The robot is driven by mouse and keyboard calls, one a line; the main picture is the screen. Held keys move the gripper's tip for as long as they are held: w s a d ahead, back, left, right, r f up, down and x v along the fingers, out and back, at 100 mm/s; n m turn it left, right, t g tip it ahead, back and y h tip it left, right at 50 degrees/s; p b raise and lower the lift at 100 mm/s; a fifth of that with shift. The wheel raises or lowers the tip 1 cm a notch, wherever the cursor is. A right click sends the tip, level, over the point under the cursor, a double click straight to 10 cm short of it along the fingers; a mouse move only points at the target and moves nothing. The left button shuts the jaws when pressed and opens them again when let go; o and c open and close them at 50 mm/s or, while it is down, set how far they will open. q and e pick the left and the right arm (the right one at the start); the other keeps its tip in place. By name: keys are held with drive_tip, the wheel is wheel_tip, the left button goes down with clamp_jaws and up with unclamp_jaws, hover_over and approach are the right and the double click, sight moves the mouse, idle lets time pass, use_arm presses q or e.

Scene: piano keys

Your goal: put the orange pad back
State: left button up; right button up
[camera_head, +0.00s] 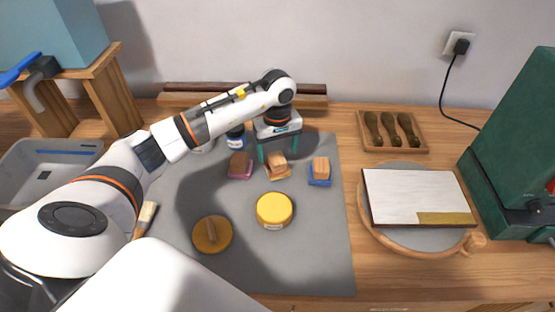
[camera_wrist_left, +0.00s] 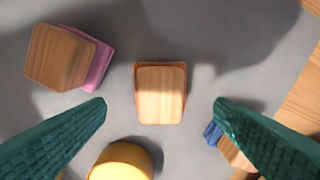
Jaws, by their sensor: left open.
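The orange pad (camera_head: 277,174) is a wooden-handled block with an orange base, standing on the grey mat between two similar pads. In the left wrist view its wooden handle (camera_wrist_left: 160,95) is in the middle, with a thin orange rim showing around it. My left gripper (camera_head: 279,153) is open above and just behind it in the head view. In the left wrist view the green fingers (camera_wrist_left: 160,108) are spread on either side of the handle, apart from it. My right gripper is out of view.
A pink pad (camera_head: 240,166) stands to the left and a blue pad (camera_head: 320,171) to the right. A yellow jar (camera_head: 274,210) and its lid (camera_head: 212,234) are nearer. A wooden tray (camera_head: 424,146) with dark brushes and a white board (camera_head: 415,193) lie right.

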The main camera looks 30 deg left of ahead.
sight(277, 159)
use_arm(q)
wheel_tip(277, 159, up, 8)
drive_tip(key=b, duration=0.1)
drive_tip(key=shift+f, duration=0.25)
